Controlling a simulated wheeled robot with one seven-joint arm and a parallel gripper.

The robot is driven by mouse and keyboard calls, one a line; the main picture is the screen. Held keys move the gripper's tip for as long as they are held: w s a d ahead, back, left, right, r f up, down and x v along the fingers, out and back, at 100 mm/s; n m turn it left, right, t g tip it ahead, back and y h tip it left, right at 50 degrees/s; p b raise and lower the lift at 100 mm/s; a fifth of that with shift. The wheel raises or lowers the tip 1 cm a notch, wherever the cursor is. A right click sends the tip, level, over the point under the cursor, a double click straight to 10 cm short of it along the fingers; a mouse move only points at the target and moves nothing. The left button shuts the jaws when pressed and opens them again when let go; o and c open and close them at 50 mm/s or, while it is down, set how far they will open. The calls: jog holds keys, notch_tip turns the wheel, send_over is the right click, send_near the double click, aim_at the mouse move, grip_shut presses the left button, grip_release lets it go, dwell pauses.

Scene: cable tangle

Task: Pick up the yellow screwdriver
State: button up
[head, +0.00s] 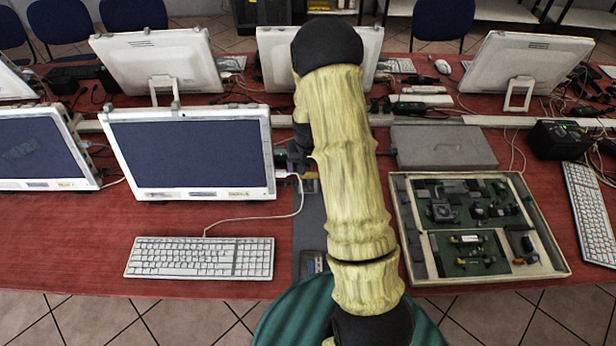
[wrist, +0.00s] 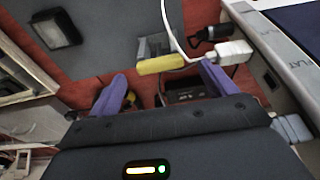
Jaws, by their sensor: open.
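The yellow screwdriver (wrist: 160,64) shows in the wrist view as a short yellow cylinder lying ahead of my fingertips. A white cable (wrist: 168,22) runs down to its right end, close to a white plug block (wrist: 234,52); I cannot tell whether the cable crosses over it. My gripper (wrist: 163,74) is open, with its two purple fingers apart and nothing held between them. The screwdriver appears just beyond the gap between the fingers. In the head view my arm hides the gripper and the screwdriver.
A black-handled item (wrist: 212,32) and a dark box (wrist: 190,90) lie near the screwdriver. In the head view, a monitor (head: 190,152) and keyboard (head: 200,258) stand left of my arm. A grey case (head: 443,147) and a tray of parts (head: 404,235) lie right.

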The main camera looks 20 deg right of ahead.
aim_at(308, 174)
jog(key=shift+f, duration=0.1)
jog(key=shift+w+d+f+p, duration=0.1)
jog(key=shift+w+f+p, duration=0.1)
jog(key=shift+f, duration=1.2)
jog(key=shift+w+d+f+p, duration=0.1)
jog(key=shift+w+f+p, duration=0.05)
jog(key=shift+f, duration=1.2)
jog(key=c, duration=1.1)
notch_tip(308, 174, up, 18)
jog(key=b, duration=0.1)
